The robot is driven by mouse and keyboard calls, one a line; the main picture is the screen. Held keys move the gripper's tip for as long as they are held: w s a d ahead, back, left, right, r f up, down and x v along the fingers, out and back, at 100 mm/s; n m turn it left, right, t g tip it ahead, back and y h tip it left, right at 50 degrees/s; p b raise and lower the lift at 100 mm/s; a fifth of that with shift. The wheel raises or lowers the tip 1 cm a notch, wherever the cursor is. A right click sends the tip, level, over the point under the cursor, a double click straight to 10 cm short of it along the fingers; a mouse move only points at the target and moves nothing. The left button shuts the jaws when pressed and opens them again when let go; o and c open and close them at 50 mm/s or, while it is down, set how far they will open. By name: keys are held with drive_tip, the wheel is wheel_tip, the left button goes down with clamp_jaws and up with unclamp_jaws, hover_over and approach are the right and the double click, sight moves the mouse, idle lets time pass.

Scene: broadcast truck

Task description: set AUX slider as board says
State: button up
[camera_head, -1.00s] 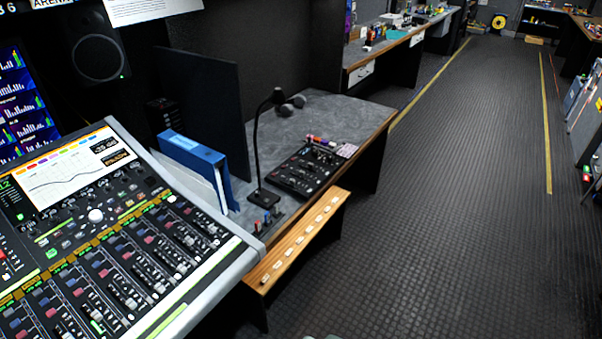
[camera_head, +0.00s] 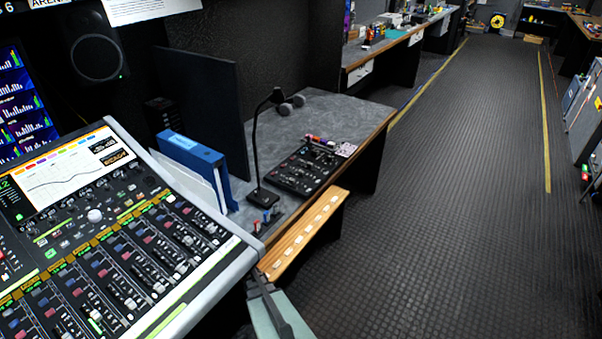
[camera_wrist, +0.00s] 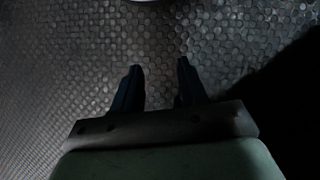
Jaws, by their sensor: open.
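A large mixing console (camera_head: 120,245) with several coloured faders fills the left of the head view. A smaller black mixer (camera_head: 303,170) lies on the grey desk. I cannot read which slider is AUX. A dark board reading "ARENA" (camera_head: 47,4) is cut off at the top left, and a white sheet (camera_head: 150,8) beside it has print too small to read. My gripper's arm end (camera_head: 272,312) shows at the bottom of the head view, right of the console's corner. In the wrist view my gripper (camera_wrist: 159,66) is open and empty above the textured floor, touching nothing.
A gooseneck microphone (camera_head: 257,150) and blue binders (camera_head: 195,165) stand between console and small mixer. A wooden ledge (camera_head: 304,235) with pale labels runs along the desk front. Bare floor (camera_head: 440,220) lies open to the right.

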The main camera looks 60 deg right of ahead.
drive_tip(key=s+d+r+m+t+h, duration=0.2)
drive_tip(key=d+m, duration=0.6)
drive_tip(key=d, duration=1.4)
drive_tip(key=w+d+r+m+t+y, duration=0.15)
drive_tip(key=d+m+t, duration=0.45)
drive_tip(key=d, duration=1.5)
drive_tip(key=d+r+m+h, duration=0.2)
drive_tip(key=d+r+h, duration=0.9)
drive_tip(key=d+r, duration=1.5)
drive_tip(key=w+d+r+h, duration=0.1)
drive_tip(key=d+r+h, duration=0.2)
drive_tip(key=d+r, duration=0.75)
wheel_tip(320, 180, up, 10)
drive_tip(key=r+n+g+y, duration=0.1)
drive_tip(key=n+g+y, duration=0.2)
drive_tip(key=n+y, duration=1.45)
hover_over(301, 171)
drive_tip(key=n+h, duration=0.5)
wheel_tip(301, 171, down, 14)
drive_tip(key=shift+w+d+f, duration=0.1)
